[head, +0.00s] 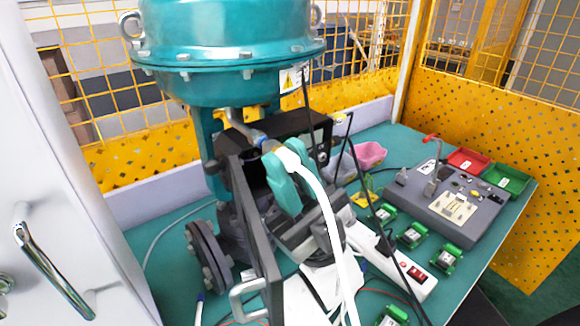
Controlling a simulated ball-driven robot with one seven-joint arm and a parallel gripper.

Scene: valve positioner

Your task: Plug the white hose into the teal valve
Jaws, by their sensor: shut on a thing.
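The teal valve (235,50) stands at the back left, with a large round teal housing on top and a flanged grey body below. A metal tube with a brass-coloured fitting (268,145) comes out below the housing. My gripper (284,158), with teal fingers, is shut on the white hose (326,205) near its upper end. That end is right at the fitting in the picture; I cannot tell whether it is seated or just in front of it. The hose hangs down in front of my arm to the bottom edge.
A black positioner box (300,128) and an open grey panel (252,225) are close around my gripper. A dark cable hangs at right. A power strip (415,278), green modules (411,235), a grey test unit (450,203) and red (467,160) and green (507,179) trays are on the table.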

